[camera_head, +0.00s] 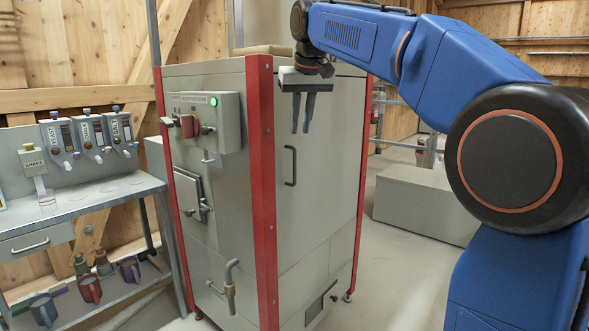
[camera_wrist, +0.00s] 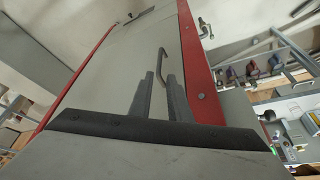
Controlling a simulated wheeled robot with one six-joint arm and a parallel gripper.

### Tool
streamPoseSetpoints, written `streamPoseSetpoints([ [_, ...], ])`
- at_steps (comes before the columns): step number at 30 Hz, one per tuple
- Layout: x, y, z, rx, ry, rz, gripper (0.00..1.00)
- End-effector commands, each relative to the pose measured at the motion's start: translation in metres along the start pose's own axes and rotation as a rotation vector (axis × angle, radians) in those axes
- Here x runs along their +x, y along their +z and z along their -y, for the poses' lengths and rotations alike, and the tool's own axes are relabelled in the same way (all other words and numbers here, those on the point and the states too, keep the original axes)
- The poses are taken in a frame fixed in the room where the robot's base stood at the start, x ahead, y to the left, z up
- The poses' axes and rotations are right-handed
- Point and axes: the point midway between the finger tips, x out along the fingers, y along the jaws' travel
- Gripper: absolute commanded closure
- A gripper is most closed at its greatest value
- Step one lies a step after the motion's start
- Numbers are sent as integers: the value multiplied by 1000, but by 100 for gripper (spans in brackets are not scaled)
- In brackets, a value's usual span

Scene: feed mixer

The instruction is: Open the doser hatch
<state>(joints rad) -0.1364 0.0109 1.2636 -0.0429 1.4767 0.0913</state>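The feed mixer is a grey cabinet (camera_head: 320,190) with red corner posts. A small square hatch (camera_head: 188,194) with a metal latch (camera_head: 204,208) sits on its narrower left face and looks closed. I cannot tell for sure whether this is the doser hatch. My gripper (camera_head: 301,130) points down in front of the wide right face, above and near a dark bar handle (camera_head: 291,166). In the wrist view, my gripper (camera_wrist: 161,75) shows two separated fingers with nothing between them; the handle (camera_wrist: 163,62) appears just past the fingertips.
A control box (camera_head: 205,122) with a red switch and green light is above the hatch. A bent pipe with a lever (camera_head: 230,285) juts out low. A shelf (camera_head: 80,205) with labelled dispensers and cups stands left. Open floor (camera_head: 395,265) lies right of the cabinet.

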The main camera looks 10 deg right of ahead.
Motion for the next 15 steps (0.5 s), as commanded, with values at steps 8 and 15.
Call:
streamPoseSetpoints([
  [8, 49, 1, 0, 0, 0, 3, 83],
  [15, 92, 1, 0, 0, 0, 3, 83],
])
